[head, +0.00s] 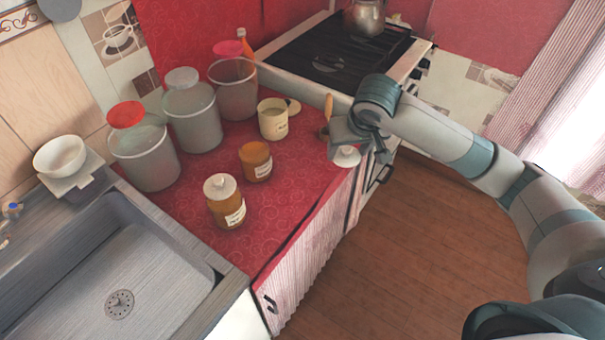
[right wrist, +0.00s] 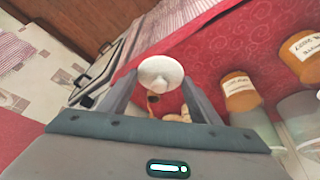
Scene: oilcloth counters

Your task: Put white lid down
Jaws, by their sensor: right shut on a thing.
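The white lid (head: 346,156) is a small round disc with a knob. It is held at the tips of my right gripper (head: 353,148), beside the front right edge of the red counter. In the right wrist view the lid (right wrist: 160,73) sits between the two fingertips of the right gripper (right wrist: 160,90), knob towards the camera. In the head view the lid appears off the counter's surface; its exact height is hard to tell. My left gripper is not in view.
The red counter (head: 300,185) holds an amber jar with a pale lid (head: 226,205), an orange-brown jar (head: 256,162), a cream jar (head: 273,120) and large clear canisters (head: 192,115). Its front right part is clear. A sink (head: 125,275) is left; a stove (head: 335,55) stands behind.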

